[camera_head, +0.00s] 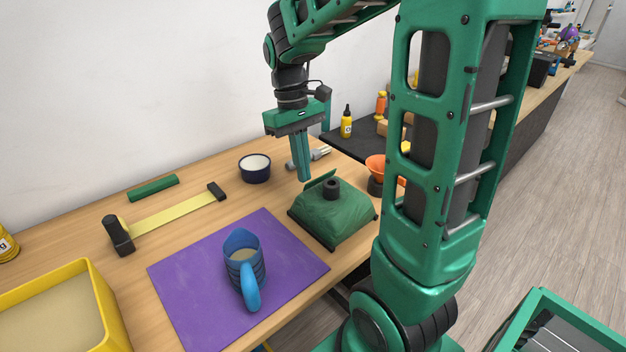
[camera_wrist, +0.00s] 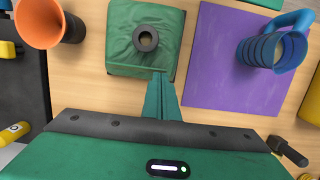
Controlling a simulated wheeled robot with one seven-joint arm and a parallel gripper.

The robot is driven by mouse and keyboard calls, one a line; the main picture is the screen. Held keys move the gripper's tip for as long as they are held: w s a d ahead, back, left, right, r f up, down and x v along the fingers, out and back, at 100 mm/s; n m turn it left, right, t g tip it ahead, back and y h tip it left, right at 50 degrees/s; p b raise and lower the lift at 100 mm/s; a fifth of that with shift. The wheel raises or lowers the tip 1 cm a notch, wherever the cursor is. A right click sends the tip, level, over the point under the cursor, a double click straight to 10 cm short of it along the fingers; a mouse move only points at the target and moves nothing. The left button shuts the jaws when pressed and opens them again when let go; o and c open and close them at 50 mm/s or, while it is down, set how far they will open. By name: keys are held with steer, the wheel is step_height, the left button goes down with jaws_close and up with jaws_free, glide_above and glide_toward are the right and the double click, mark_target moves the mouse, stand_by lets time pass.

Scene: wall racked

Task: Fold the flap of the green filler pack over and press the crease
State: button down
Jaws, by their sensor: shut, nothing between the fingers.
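The green filler pack (camera_head: 335,216) lies on the wooden bench to the right of the purple mat, with a dark round spout on its top. A thin green flap (camera_head: 320,179) stands up along its back edge. In the wrist view the pack (camera_wrist: 122,42) is at the top centre, its spout facing me. My gripper (camera_head: 304,178) points down just behind the flap, its fingers shut and empty. In the wrist view the fingertips (camera_wrist: 160,78) are close to the pack's near edge, where the flap shows only as a thin edge. I cannot tell whether they touch it.
A blue mug (camera_head: 243,262) stands on the purple mat (camera_head: 185,275). A dark bowl (camera_head: 255,168) and a silver tool (camera_head: 318,153) are behind the pack. An orange funnel (camera_head: 376,166) is close on its right. A yellow bin (camera_head: 105,305) is at front left.

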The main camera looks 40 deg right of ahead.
steer(key=shift+s, duration=0.4)
steer(key=shift+s+f, duration=0.15)
steer(key=shift+s, duration=0.2)
steer(key=shift+s+f, duration=0.15)
steer(key=shift+f, duration=0.05)
stand_by(0.5)
